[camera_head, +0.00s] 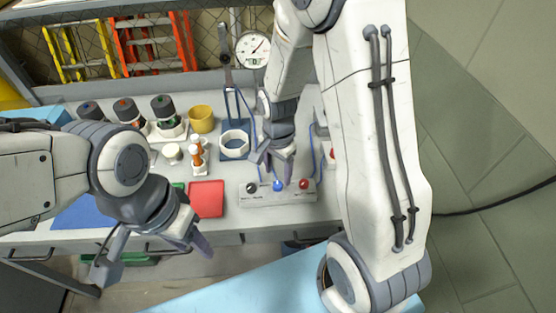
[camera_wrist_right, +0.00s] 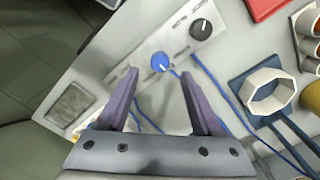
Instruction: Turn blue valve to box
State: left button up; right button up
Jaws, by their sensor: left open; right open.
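The blue valve (camera_head: 278,186) is a small round knob on a light grey valve panel (camera_head: 262,199) at the table's front edge. It sits between a black knob (camera_head: 252,188) and a red knob (camera_head: 304,184). In the right wrist view the blue valve (camera_wrist_right: 160,62) has a white pointer mark and lies beyond and between the open fingers. My right gripper (camera_head: 277,165) is open just above and behind it, apart from it. The right wrist view also shows this gripper (camera_wrist_right: 163,105) empty. My left gripper (camera_head: 155,262) is open and empty in front of the table, left of the panel.
A red tray (camera_head: 207,198) lies left of the panel. A white hexagonal ring (camera_head: 235,142) on a blue base, a yellow cup (camera_head: 201,118) and several dark-capped bottles stand behind. Blue cables run near my right gripper. A gauge (camera_head: 252,50) hangs at the back.

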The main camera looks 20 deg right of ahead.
aim_at(278, 184)
notch_tip(278, 184, up, 6)
jog(key=shift+f, duration=0.1)
dwell(0.5)
